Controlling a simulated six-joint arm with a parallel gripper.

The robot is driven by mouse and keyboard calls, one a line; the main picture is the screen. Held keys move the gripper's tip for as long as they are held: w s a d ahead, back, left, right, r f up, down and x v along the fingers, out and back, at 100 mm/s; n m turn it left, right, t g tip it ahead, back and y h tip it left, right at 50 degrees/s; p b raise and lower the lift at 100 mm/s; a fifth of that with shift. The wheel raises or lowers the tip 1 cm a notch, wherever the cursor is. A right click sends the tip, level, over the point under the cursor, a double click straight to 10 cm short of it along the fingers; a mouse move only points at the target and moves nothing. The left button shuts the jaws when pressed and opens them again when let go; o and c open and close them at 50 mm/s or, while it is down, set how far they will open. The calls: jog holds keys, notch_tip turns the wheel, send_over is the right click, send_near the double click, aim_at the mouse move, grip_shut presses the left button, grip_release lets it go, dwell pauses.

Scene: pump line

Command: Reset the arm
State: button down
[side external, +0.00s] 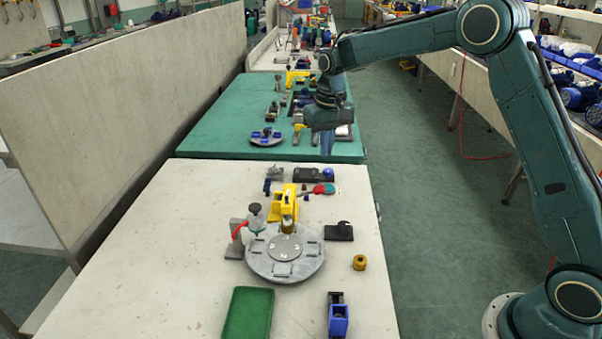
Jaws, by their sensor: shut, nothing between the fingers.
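My gripper (327,143) hangs at the end of my raised arm, pointing down. In the picture it overlaps the near right part of the green table top. Its fingers are small here and look closed, with nothing between them. It is apart from the parts on the near pale table (190,260). My arm reaches in from the right, bent high at the elbow.
The near table carries a round grey turntable (259,262), a yellow fixture (284,203), a green tray (248,315), a blue holder (338,320) and a brass nut (360,262). A green table (215,130) with parts stands behind. A grey partition (90,120) runs along the left.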

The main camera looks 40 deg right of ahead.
jog(key=s+a+r+n+t, duration=0.1)
jog(key=s+r, duration=0.6)
jog(key=s, duration=0.2)
jog(key=s+a+r+t, duration=0.1)
jog(key=s+r+t, duration=0.1)
jog(key=s+r, duration=0.55)
jog(key=s+f+t, duration=0.1)
jog(key=s, duration=0.8)
jog(key=s+a+f+n+t, duration=0.1)
jog(key=s+f, duration=0.1)
jog(key=s, duration=0.8)
jog(key=shift+s+a+f+n, duration=0.25)
jog(key=shift+a+f+n, duration=0.05)
